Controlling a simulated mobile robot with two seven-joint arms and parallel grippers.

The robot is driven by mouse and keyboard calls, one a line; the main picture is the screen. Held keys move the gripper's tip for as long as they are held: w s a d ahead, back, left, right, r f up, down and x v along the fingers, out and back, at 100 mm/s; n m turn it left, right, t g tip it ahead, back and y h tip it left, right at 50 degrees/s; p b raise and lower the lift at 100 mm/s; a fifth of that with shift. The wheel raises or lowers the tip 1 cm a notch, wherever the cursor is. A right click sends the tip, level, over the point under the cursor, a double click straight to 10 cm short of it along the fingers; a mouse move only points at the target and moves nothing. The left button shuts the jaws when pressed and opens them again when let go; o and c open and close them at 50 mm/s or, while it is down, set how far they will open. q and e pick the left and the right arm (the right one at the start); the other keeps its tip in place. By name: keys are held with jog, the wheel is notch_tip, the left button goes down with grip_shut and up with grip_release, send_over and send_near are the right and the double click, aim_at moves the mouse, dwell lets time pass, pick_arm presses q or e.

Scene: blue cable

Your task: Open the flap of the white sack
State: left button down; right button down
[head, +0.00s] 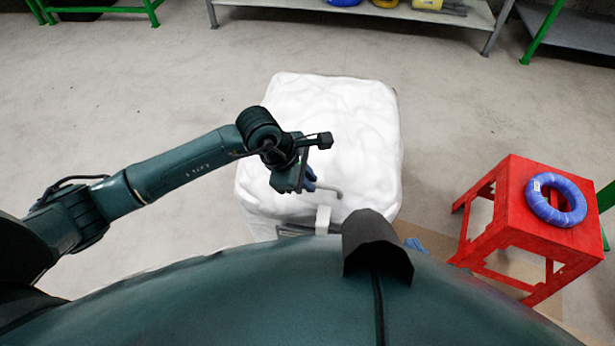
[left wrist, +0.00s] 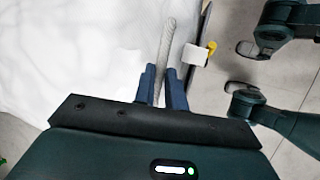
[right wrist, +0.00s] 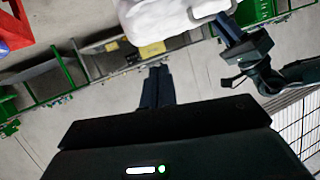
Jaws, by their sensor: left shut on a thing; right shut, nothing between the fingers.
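The white sack (head: 350,115) is a large, rumpled, rounded block on the floor ahead of me. It also shows in the left wrist view (left wrist: 60,55) and at the top of the right wrist view (right wrist: 160,22). My left gripper (head: 308,180) is over its near left part. Its blue fingers (left wrist: 168,85) are shut on a thin grey braided strap (left wrist: 164,45), whose bent end (head: 332,190) shows against the sack. I cannot make out the flap's edge. My right gripper (right wrist: 160,72) is shut and empty, pointing toward open floor below the sack in its own view.
A red stool (head: 520,215) with a coiled blue cable (head: 556,200) stands to the right of the sack. A metal shelf (head: 350,14) with several items runs along the back. Bare concrete floor (head: 180,100) lies left of the sack.

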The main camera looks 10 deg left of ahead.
pick_arm(q)
jog(key=shift+r, duration=0.1)
